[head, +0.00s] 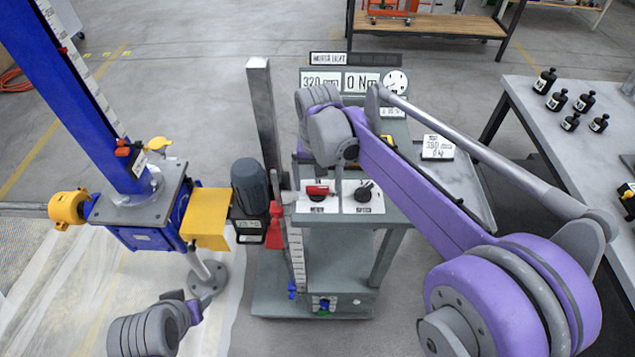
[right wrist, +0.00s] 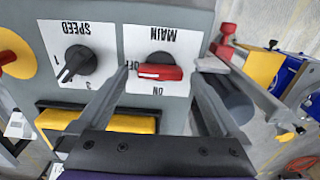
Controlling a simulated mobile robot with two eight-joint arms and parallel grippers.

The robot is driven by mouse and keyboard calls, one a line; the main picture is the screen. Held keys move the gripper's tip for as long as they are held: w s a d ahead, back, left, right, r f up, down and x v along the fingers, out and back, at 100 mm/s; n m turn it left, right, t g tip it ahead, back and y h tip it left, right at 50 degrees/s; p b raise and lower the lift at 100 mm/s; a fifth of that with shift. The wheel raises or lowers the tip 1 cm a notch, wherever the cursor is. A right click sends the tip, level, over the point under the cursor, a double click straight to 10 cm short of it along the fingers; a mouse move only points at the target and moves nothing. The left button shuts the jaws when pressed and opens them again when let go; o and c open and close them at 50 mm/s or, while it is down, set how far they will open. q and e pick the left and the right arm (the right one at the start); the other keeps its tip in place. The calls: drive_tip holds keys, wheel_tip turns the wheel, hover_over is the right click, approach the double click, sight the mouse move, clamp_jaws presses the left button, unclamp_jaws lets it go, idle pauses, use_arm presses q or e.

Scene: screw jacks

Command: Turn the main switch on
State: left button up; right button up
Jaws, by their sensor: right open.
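The main switch (head: 317,190) is a red handle on a white plate on the grey control panel. In the right wrist view the main switch (right wrist: 160,72) shows close up, its handle lying crosswise, with an OFF label at its left end and an ON label below. My right gripper (head: 318,182) is open above the panel, one finger on each side of the handle. In the right wrist view the fingers of my right gripper (right wrist: 159,78) stand apart from the handle. Part of my left arm shows at the bottom left of the head view; its fingers are not visible.
A black speed knob (head: 364,191) sits beside the switch. A yellow button or block (right wrist: 103,121) is close to one finger in the wrist view. A blue screw jack (head: 140,205) with yellow parts stands left; a table with black weights (head: 557,100) stands right.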

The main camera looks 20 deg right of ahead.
drive_tip(key=shift+f, duration=0.25)
drive_tip(key=c, duration=1.4)
